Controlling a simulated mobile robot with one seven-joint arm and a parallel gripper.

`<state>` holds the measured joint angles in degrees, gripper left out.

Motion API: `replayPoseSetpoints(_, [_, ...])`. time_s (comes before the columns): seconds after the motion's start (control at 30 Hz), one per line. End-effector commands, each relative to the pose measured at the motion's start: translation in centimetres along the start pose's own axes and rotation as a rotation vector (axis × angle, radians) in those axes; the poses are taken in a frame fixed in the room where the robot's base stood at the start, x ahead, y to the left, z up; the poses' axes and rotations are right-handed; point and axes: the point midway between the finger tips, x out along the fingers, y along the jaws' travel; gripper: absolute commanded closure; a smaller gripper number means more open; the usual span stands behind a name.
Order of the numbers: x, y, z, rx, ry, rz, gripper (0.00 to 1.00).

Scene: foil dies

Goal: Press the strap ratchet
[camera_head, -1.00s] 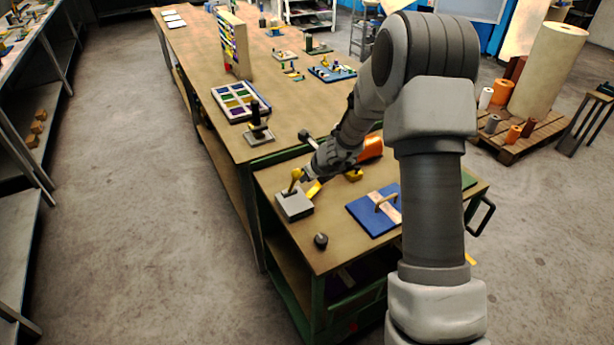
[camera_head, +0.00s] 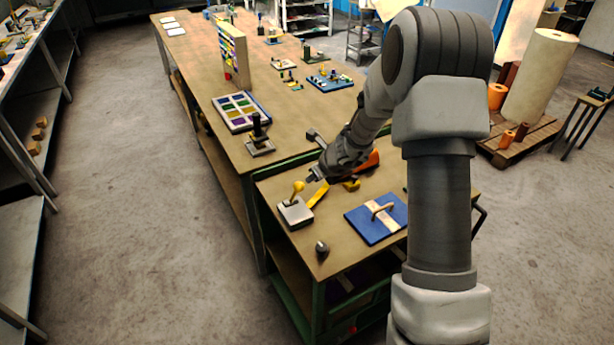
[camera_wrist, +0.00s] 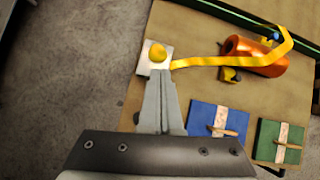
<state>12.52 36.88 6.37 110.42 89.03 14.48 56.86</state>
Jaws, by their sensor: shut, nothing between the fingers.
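The strap ratchet is a light grey box (camera_head: 295,213) near the left edge of the small bench, with a short lever topped by a yellow knob (camera_head: 299,186). A yellow strap (camera_head: 317,195) runs from its right side. In the wrist view the strap (camera_wrist: 210,62) leads from the box (camera_wrist: 146,66) to an orange roll (camera_wrist: 262,58). My gripper (camera_head: 314,176) is shut and empty, just above and to the right of the knob in the head view. In the wrist view its fingertips (camera_wrist: 159,73) point at the knob (camera_wrist: 157,53) and partly cover the box.
A blue board with a handle (camera_head: 379,218) lies right of the ratchet, and a green board (camera_wrist: 278,142) lies beyond it. A small dark knob (camera_head: 322,247) stands near the front edge. The long bench (camera_head: 300,120) adjoins behind.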

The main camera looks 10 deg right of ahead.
Motion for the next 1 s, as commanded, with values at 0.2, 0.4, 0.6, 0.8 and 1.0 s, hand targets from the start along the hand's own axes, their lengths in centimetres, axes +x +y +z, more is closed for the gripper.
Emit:
replayPoseSetpoints(0.2, [-2.4, 0.5, -0.1, 0.000, 0.004, 0.000, 1.00])
replayPoseSetpoints(0.4, [-3.1, 0.8, -0.3, 0.001, 0.006, 0.001, 1.00])
replayPoseSetpoints(0.6, [-3.2, 0.8, -0.3, 0.001, 0.007, 0.001, 1.00])
replayPoseSetpoints(0.8, [-3.1, 0.8, -0.3, 0.001, 0.007, 0.001, 1.00])
replayPoseSetpoints(1.0, [-4.2, 1.3, 0.5, -0.082, -0.010, 0.008, 1.00])
